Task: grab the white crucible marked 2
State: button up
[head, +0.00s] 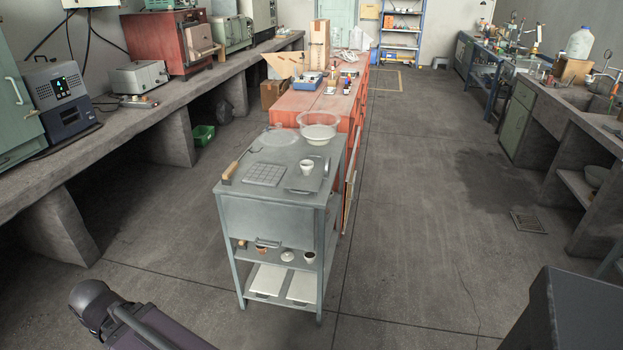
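A small white cup that looks like a crucible (307,166) stands upright on a small tray (300,186) on top of the grey metal cart (240,190). A pale cup with a dark inside (309,258) and a small white piece (287,256) sit on the cart's middle shelf. No number can be read on any of them at this size. My gripper is not in view; only a dark part of my arm shows at the bottom left, in front of the cart and apart from it.
A gridded plate (265,174), a wooden-handled tool (230,172) and a clear bowl (319,128) share the cart top. White slabs (268,279) lie on its lower shelf. A red bench (300,104) stands behind. Concrete counters (140,113) line the sides. The floor (420,230) right of the cart is clear.

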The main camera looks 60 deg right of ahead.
aim_at(306, 166)
jog(key=u, duration=0.15)
jog(key=k, duration=0.9)
jog(key=z, duration=2.4)
jog(key=i, duration=0.95)
